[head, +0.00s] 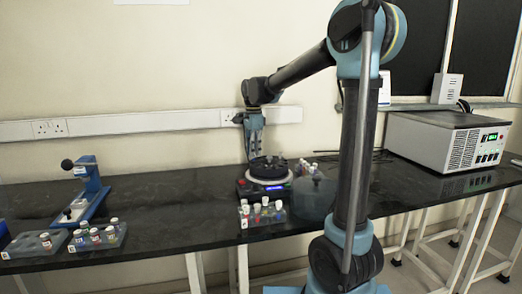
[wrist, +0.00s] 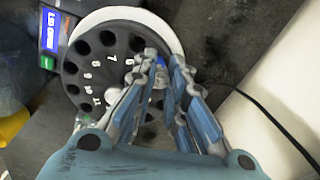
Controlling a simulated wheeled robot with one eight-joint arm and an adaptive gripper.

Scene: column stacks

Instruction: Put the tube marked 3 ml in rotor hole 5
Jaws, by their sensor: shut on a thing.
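The black rotor (head: 268,166) sits in the centrifuge (head: 262,187) on the bench. My gripper (wrist: 164,62) is over the right part of the rotor, shut on a tube. Only a small pale and blue bit of the tube (wrist: 161,64) shows between the fingers, and its marking is hidden. I cannot tell whether its lower end is in a hole. In the head view my gripper (head: 252,152) points down at the rotor.
A rack of capped tubes (head: 262,213) stands in front of the centrifuge, with more tubes (head: 308,168) behind right. A translucent round lid (head: 314,198) is at its right. Racks (head: 98,239) and a blue stand (head: 88,190) are at left. A large boxed instrument (head: 445,140) is at right.

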